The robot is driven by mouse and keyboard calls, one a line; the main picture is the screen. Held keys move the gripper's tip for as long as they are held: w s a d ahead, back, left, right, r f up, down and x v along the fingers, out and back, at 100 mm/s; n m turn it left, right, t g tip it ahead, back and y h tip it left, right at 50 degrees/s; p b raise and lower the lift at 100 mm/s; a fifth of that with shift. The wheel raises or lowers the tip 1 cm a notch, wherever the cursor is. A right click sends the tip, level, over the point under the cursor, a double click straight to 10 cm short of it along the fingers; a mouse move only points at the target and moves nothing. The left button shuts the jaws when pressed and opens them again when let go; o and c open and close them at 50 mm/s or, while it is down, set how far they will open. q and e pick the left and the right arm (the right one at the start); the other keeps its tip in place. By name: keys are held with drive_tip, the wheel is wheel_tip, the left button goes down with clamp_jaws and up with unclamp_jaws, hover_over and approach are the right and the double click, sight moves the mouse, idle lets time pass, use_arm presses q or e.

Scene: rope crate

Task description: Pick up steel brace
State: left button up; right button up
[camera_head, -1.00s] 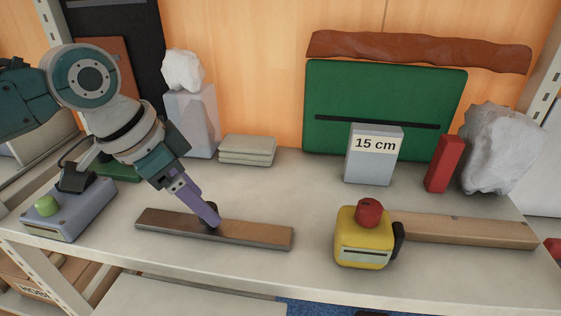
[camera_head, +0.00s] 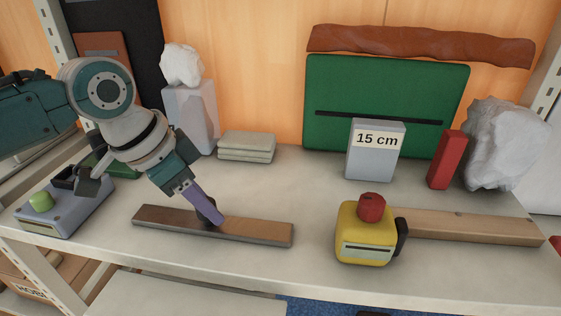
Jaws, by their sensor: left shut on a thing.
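The steel brace (camera_head: 262,231), a long flat brown-grey bar, lies along the front of the shelf in the head view. My left gripper (camera_head: 212,216), with purple fingers, comes down from the upper left onto the middle of the bar. It is shut on the brace, gripping near its centre. The far finger is dark and partly hidden behind the near one. I see no clear gap under the bar. My right gripper is not in view.
A yellow device with a red knob (camera_head: 365,246) stands right of the brace, before a wooden beam (camera_head: 470,227). A lavender box with a green button (camera_head: 62,212) is at left. Behind are stacked pads (camera_head: 246,147) and a "15 cm" block (camera_head: 374,165). The shelf between is clear.

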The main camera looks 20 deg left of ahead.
use_arm(q)
clamp_jaws()
drive_tip(key=shift+r, duration=0.1)
